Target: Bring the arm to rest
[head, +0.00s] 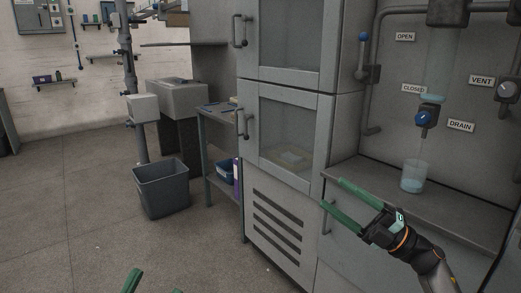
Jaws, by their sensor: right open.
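My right gripper (333,193) has green fingers and reaches in from the lower right. Its two fingers are apart with nothing between them, in front of the grey bench and the cabinet's right edge. My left gripper (156,284) shows only as two green fingertips at the bottom edge. The tips stand apart, and the rest of it is out of view. A clear beaker (414,176) with pale blue liquid stands on the bench ledge, apart from the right gripper. Above it is a drain valve (426,118) with a blue knob.
A tall grey cabinet (285,185) with glazed doors, both seemingly shut, fills the middle. A blue-tipped lever (363,55) and a vent knob (507,90) are on the right panel. A grey bin (162,190) stands beside a small shelf table (222,115). The floor at left is clear.

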